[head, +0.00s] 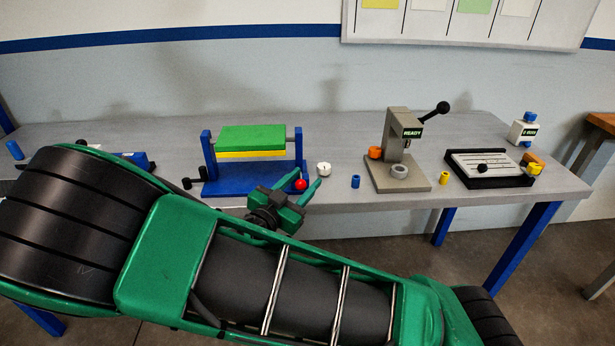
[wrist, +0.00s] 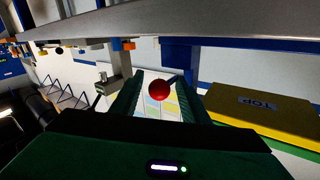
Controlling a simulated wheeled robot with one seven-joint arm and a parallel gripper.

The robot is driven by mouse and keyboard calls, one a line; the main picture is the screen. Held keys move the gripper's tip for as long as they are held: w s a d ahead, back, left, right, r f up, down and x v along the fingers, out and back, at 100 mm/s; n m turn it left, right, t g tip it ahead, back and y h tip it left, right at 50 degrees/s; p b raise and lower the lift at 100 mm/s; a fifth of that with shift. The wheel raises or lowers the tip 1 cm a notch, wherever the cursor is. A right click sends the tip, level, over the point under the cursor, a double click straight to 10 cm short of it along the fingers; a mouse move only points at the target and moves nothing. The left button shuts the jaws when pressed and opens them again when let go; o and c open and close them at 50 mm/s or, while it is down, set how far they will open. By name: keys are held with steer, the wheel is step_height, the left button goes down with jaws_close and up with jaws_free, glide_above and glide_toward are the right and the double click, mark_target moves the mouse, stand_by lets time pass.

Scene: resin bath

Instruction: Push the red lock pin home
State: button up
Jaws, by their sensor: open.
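The red knob of the lock pin (head: 301,184) is at the front right corner of the blue fixture (head: 235,180). In the wrist view the red knob (wrist: 159,89) shows between my two green fingers. My gripper (head: 291,190) is open, its fingers on either side of the knob in both pictures. I cannot tell whether a finger touches it. The pin's shaft is hidden. The fixture holds a green plate (head: 250,138) above a yellow one (head: 250,154) between two blue posts. In the wrist view the yellow plate (wrist: 260,108) is marked TOP.
On the grey table (head: 340,135), right of the fixture, are a white round part (head: 324,168), a blue ring (head: 355,182), a READY press (head: 397,150) with a black lever, and a black-framed tray (head: 490,168). Blue items lie at the left.

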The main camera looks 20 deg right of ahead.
steer(key=shift+x, duration=1.45)
jaws_close()
steer(key=shift+a, duration=0.1)
